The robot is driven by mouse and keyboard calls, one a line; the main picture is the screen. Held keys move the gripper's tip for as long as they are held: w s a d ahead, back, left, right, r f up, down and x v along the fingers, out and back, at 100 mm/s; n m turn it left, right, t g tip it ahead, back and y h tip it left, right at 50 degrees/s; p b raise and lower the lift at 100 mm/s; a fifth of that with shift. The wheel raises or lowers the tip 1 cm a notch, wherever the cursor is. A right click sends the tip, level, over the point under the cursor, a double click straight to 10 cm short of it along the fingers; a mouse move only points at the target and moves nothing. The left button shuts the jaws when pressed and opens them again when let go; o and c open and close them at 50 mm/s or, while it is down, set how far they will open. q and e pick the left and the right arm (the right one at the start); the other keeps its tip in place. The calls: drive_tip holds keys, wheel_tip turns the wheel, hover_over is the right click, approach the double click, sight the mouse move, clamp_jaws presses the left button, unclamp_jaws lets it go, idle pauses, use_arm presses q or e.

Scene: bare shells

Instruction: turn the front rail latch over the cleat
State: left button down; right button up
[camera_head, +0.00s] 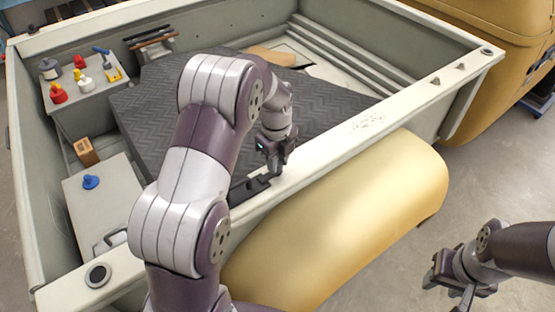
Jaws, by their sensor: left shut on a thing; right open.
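A dark latch (249,187) lies along the inner side of the pale front rail (345,138). My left gripper (272,168) reaches down over the rail and is shut on the latch's right end. My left arm covers the rail to the left of it. I cannot tell the cleat apart from the dark latch parts, nor whether the latch lies over it. My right gripper (459,291) is open and empty at the lower right, outside the bed and apart from the rail.
The open bed has a dark ribbed mat (325,105) on its floor. A shelf with several coloured bottles (80,75) and a pale box with a blue knob (91,182) stand at the left. A yellow fender (350,215) bulges below the rail.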

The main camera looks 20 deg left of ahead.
use_arm(q)
drive_tip(key=shift+r, duration=0.1)
drive_tip(key=c, duration=0.8)
unclamp_jaws()
drive_tip(key=shift+c, duration=0.2)
drive_tip(key=shift+r+b, duration=0.35)
wheel_tip(320, 180, up, 4)
drive_tip(key=shift+r+b, duration=0.1)
drive_tip(key=shift+b, duration=0.8)
wheel_tip(320, 180, up, 8)
drive_tip(key=p, duration=0.7)
drive_tip(key=shift+s, duration=0.2)
